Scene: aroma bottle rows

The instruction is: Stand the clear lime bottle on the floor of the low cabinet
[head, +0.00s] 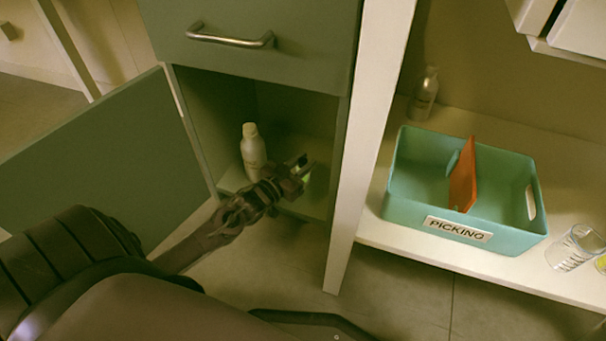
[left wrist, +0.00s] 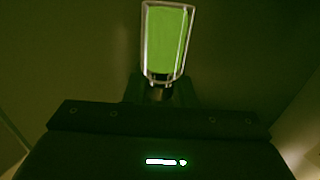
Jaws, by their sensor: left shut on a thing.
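My left gripper (head: 297,172) reaches into the open low cabinet (head: 228,183) in the head view. It is shut on the clear lime bottle (head: 306,177), which is mostly hidden behind the gripper there. In the left wrist view the clear lime bottle (left wrist: 167,40) shows bright green inside clear walls, between the fingers (left wrist: 158,88). I cannot tell whether its base touches the cabinet floor. A white bottle (head: 253,151) stands upright inside the cabinet, to the left of the gripper. My right gripper is not in view.
The cabinet door (head: 98,165) hangs open at the left. A drawer with a metal handle (head: 230,39) is above the opening.

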